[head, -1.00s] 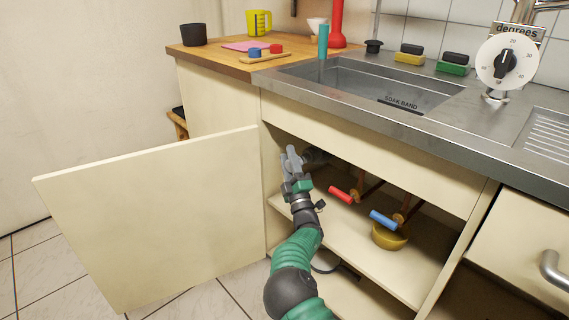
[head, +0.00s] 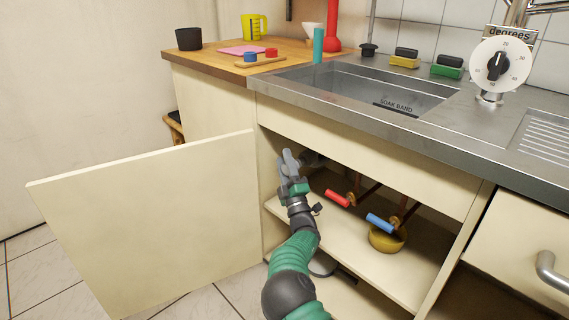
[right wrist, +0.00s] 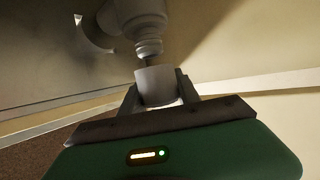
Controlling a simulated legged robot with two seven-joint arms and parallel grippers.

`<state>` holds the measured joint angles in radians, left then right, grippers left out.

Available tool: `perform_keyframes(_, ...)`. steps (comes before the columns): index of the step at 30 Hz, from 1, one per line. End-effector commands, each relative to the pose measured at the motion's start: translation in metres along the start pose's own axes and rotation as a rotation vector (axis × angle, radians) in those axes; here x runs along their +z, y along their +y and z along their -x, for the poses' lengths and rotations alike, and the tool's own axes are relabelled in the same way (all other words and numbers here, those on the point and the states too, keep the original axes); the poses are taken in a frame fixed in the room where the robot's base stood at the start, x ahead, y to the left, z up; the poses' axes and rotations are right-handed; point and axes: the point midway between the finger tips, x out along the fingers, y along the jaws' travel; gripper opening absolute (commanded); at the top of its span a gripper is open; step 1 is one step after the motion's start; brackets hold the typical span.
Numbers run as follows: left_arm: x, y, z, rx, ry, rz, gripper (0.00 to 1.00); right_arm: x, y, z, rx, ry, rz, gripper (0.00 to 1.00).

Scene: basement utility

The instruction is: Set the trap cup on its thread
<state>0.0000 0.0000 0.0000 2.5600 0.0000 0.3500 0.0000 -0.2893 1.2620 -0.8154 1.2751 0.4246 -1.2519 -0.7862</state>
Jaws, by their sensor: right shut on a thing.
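My right gripper (head: 290,163) reaches into the open cupboard under the sink, near its left inner side. In the right wrist view my right gripper (right wrist: 158,95) is shut on the trap cup (right wrist: 157,84), a small light-grey cup. Directly beyond the cup's top is the threaded neck (right wrist: 149,48) of the grey trap pipe (right wrist: 130,16). The cup appears upright, close under the neck; I cannot tell whether they touch. In the head view, the pipe (head: 312,158) shows only partly behind the gripper. My left gripper is not in view.
The open cupboard door (head: 150,220) stands to the left of my arm. The cupboard side wall is close on the left.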

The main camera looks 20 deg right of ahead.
Motion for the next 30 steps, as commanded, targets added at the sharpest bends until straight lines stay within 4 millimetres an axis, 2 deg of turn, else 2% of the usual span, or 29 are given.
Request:
perform_keyframes(17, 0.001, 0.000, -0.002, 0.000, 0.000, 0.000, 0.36, 0.000, 0.000, 0.000, 0.000, 0.001, 0.000, 0.00)
perform_keyframes(30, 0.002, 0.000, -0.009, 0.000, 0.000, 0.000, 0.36, 0.012, 0.000, -0.005, 0.001, 0.001, -0.001, 0.00)
